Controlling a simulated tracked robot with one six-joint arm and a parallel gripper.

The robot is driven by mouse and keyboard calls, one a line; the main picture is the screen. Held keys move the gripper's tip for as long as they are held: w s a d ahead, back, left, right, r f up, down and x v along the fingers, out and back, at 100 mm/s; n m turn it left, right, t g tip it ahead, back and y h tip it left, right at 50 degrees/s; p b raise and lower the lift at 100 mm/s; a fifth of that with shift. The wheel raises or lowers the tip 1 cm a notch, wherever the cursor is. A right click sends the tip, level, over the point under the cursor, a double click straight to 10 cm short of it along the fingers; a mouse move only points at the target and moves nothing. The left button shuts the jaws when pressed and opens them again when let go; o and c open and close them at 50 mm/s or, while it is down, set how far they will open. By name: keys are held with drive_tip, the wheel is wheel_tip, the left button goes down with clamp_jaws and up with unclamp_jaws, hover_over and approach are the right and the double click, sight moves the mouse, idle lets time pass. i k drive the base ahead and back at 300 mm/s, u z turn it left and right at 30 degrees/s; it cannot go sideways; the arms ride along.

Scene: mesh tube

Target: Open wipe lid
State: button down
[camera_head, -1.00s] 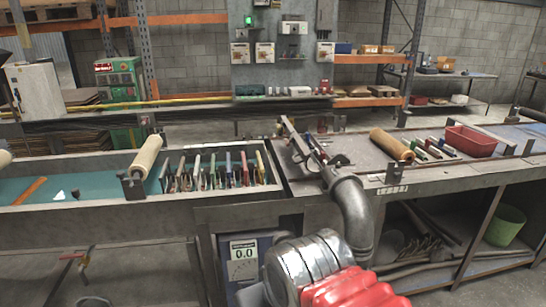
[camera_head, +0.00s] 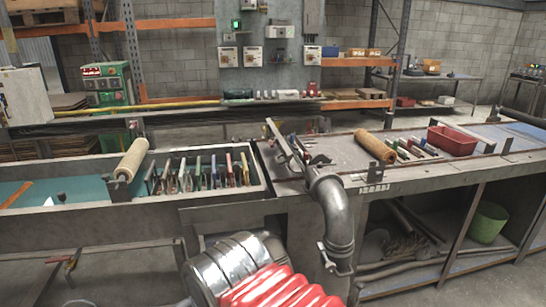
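I cannot pick out a wipe or its lid in the camera view. A grey metal elbow pipe (camera_head: 333,205) rises at the front edge of the bench, and a thin bar with a bracket (camera_head: 287,146) slants up from its top onto the bench. A shiny silver ribbed part (camera_head: 228,268) with a red ribbed part (camera_head: 280,290) fills the bottom foreground; I cannot tell what it belongs to.
The workbench (camera_head: 430,180) runs right, with a tan roll (camera_head: 374,146) and a red bin (camera_head: 452,140) on it. At left, a trough holds coloured upright plates (camera_head: 205,174) beside another roll (camera_head: 133,159). A green bucket (camera_head: 487,222) stands under the bench.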

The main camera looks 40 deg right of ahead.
sight(292, 165)
drive_tip(key=z, duration=0.05)
drive_tip(key=i, duration=1)
drive_tip(key=u, duration=0.05)
